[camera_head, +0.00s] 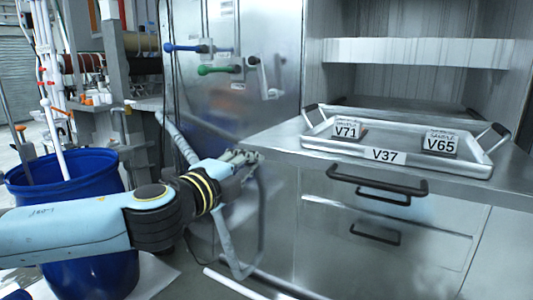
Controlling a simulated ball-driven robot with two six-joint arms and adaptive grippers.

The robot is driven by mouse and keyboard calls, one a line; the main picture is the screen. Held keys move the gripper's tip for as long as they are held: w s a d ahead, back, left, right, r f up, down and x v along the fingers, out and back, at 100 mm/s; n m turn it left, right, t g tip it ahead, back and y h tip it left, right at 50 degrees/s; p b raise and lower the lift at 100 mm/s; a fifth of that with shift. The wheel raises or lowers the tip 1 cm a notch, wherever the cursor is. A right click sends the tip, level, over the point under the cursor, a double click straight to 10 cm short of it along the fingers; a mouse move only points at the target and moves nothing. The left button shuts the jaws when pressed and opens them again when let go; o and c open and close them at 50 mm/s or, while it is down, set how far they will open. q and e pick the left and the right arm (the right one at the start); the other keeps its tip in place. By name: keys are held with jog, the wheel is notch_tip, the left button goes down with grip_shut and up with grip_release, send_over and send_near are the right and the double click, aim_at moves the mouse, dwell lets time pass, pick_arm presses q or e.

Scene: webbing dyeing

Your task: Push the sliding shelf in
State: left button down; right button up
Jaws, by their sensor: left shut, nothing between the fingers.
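The sliding shelf (277,137) is a grey metal surface that sticks out of the steel cabinet over the drawer fronts. A metal tray (384,156) labelled V37 lies on it, with two raised handles and two small blocks in it, V71 (347,130) and V65 (440,143). My left gripper (246,157) is shut and empty at the shelf's left front corner. I cannot tell whether it touches the edge. My right gripper is not in view.
Below the shelf are drawer fronts with dark handles (377,183). A fixed upper shelf (415,53) spans the cabinet. Blue and green valve levers (218,70) are on the steel panel to the left. A blue barrel (68,189) with poles stands at the left.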

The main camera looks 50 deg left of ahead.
aim_at(271, 149)
pick_arm(q)
jog(key=shift+p+x, duration=0.3)
jog(key=shift+x, duration=2.9)
